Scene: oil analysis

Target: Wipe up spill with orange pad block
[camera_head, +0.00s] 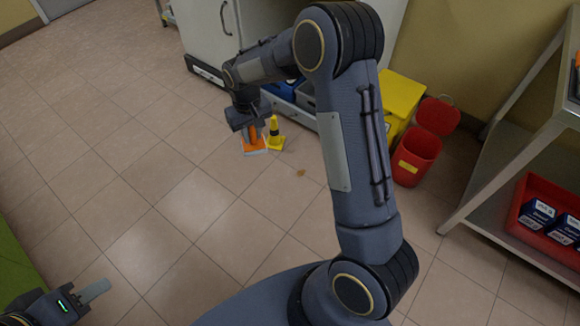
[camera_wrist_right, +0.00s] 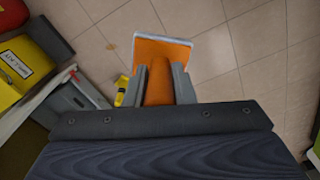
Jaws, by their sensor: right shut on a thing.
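The orange pad block (camera_head: 254,145) has a pale edge along its base and is low over the floor, left of the yellow cone. In the right wrist view the orange pad block (camera_wrist_right: 164,50) shows its wide head beyond the fingers. My right gripper (camera_wrist_right: 161,84) is shut on its orange handle. I cannot tell whether the pad touches the floor. A small brown spot (camera_head: 300,173), perhaps the spill, lies on the tiles to the lower right of the pad. My left gripper (camera_head: 95,291) is at the lower left, far from the pad; its jaw opening is unclear.
A yellow cone (camera_head: 275,134) with a black band stands right beside the pad. A white cabinet (camera_head: 213,35), a yellow bin (camera_head: 401,97) and a red bin (camera_head: 414,158) stand behind. A metal shelf (camera_head: 505,150) is at right. The tiled floor at left is clear.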

